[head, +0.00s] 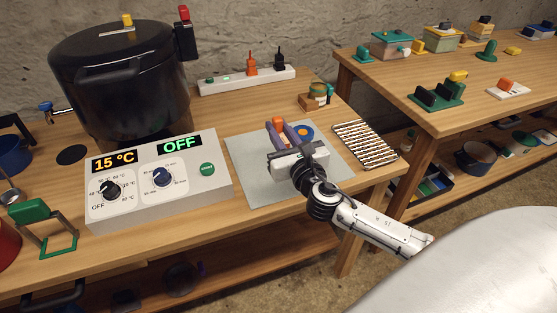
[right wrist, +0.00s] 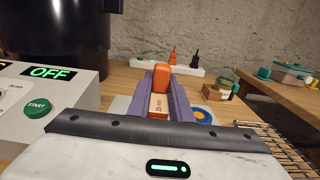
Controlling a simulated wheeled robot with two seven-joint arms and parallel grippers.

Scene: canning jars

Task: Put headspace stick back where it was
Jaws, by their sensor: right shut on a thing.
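The headspace stick (right wrist: 158,104), a short pale-orange piece with an orange block end and small dark markings, is between the purple fingers of my right gripper (right wrist: 163,97). The fingers are shut on it. In the head view my right gripper (head: 281,129) is over the grey mat (head: 244,171), and only a bit of the stick's orange end (head: 277,121) shows. I cannot tell whether the stick touches anything below. My left gripper is not in view.
An orange-and-blue round thing (head: 306,132) is just right of the gripper. A wire rack (head: 365,143) lies further right, and a small wooden holder (head: 314,101) stands behind. The control box (head: 200,195) and black canner (head: 120,85) are left. A power strip (head: 225,83) lies at the back.

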